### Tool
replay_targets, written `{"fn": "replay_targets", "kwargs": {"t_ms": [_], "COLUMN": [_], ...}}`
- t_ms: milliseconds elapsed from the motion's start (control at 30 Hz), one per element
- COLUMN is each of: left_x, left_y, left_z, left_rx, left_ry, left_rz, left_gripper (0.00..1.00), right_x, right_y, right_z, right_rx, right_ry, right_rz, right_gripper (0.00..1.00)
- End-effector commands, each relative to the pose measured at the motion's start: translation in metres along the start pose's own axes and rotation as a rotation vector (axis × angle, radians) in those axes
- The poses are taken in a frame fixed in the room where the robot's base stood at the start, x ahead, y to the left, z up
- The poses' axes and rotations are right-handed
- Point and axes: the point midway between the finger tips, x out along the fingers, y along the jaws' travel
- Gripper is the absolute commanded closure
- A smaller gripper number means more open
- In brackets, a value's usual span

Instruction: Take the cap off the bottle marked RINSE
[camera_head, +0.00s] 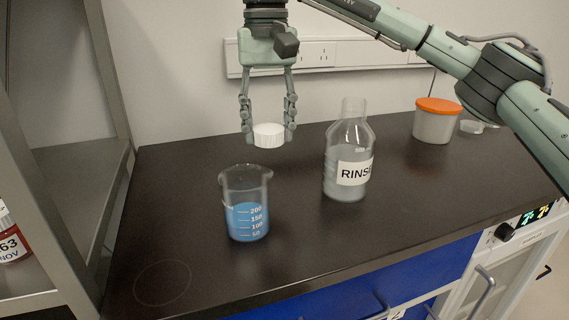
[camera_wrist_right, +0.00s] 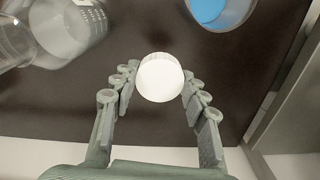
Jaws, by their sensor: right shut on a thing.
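The RINSE bottle (camera_head: 347,155) stands upright on the dark bench, clear with a greyish content and an open, uncapped neck. It also shows at the upper left of the right wrist view (camera_wrist_right: 62,28). My right gripper (camera_head: 268,132) is shut on the white ribbed cap (camera_head: 268,136) and holds it in the air, left of the bottle neck and above the beaker's far side. The cap sits between the fingertips in the right wrist view (camera_wrist_right: 160,78). My left gripper is not in view.
A glass beaker (camera_head: 246,205) with blue liquid stands in front of the bottle, to its left. A tub with an orange lid (camera_head: 436,121) stands at the right. A metal shelf (camera_head: 75,180) borders the left side. The bench front left is clear, with a faint circle mark.

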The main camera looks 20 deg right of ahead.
Motion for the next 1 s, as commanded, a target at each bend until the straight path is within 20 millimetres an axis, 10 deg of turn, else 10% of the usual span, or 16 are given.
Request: {"fn": "replay_targets", "kwargs": {"t_ms": [733,1000], "left_x": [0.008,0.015], "left_y": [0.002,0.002], "left_z": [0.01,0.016], "left_rx": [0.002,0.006], "left_ry": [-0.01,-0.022], "left_rz": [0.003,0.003], "left_gripper": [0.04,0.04], "right_x": [0.094,0.1], "right_y": [0.001,0.0], "right_z": [0.001,0.0], "right_rx": [0.0,0.0], "right_ry": [-0.002,0.001], "right_rz": [0.001,0.0], "right_gripper": [0.91,0.91]}}
